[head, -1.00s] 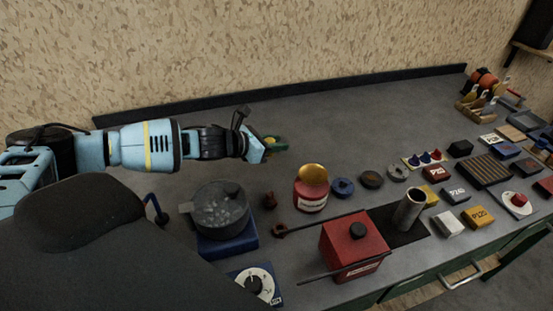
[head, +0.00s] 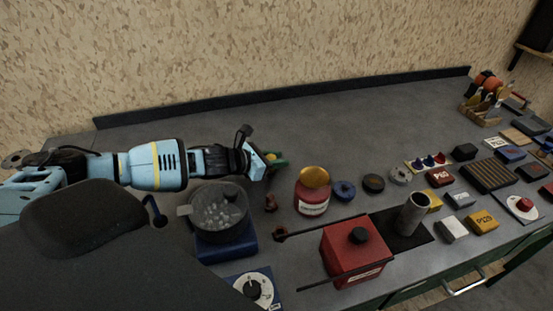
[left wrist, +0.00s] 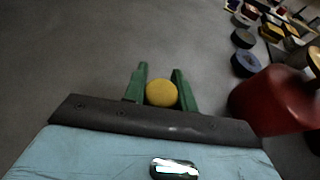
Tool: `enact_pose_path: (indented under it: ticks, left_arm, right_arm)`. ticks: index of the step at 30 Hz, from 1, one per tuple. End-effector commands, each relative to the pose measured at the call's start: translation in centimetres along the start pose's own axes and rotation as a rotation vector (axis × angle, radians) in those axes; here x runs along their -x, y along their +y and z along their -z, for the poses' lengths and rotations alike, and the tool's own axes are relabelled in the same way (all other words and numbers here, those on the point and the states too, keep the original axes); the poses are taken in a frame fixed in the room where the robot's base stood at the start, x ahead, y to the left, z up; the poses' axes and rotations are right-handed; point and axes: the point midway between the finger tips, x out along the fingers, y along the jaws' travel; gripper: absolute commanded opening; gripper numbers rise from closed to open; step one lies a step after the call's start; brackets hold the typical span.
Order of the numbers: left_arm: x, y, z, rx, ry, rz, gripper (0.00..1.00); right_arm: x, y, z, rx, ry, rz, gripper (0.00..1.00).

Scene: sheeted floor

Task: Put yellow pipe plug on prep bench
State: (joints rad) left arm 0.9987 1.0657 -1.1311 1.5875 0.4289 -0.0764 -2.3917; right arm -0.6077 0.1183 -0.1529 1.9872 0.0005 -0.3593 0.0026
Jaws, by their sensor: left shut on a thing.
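The yellow pipe plug (left wrist: 161,93) is a round yellow piece between the green fingers of my left gripper (left wrist: 158,88) in the left wrist view. The gripper is shut on it. In the head view the left gripper (head: 278,160) is over the back left part of the grey prep bench (head: 330,125), and the yellow plug (head: 270,156) shows as a small spot at its fingers. Whether the plug touches the bench top is hard to tell. My right gripper is not in view.
A red can with a gold top (head: 312,197) stands just right of the gripper. A clear-lidded pot on a blue base (head: 219,212) is in front. A red box (head: 353,256) and several small blocks lie to the right. The bench's back is clear.

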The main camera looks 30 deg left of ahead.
Motion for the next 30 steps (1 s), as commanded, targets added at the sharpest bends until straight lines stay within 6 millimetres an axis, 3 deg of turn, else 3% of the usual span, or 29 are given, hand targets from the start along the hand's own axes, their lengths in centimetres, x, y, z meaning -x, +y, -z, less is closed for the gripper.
enact_pose_path:
  ticks: [3, 4, 9, 20, 30]
  left_arm:
    - [-0.1, 0.0, 0.4, 0.001, 0.002, 0.0, 0.06]
    - [-0.2, 0.0, 0.4, 0.001, 0.002, 0.0, 0.28]
    - [-0.1, 0.0, 0.3, 0.0, 0.001, 0.0, 0.49]
    - [0.1, 0.0, -0.2, 0.0, -0.001, 0.0, 0.49]
    - [5.1, 0.1, 0.2, 0.002, 0.003, -0.001, 0.49]
  right_arm:
    - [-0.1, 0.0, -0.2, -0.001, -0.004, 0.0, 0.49]
    - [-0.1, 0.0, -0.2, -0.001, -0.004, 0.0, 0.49]
    - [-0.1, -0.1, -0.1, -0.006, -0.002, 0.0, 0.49]
    - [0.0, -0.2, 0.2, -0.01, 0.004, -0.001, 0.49]
    - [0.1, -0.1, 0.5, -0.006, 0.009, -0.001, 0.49]
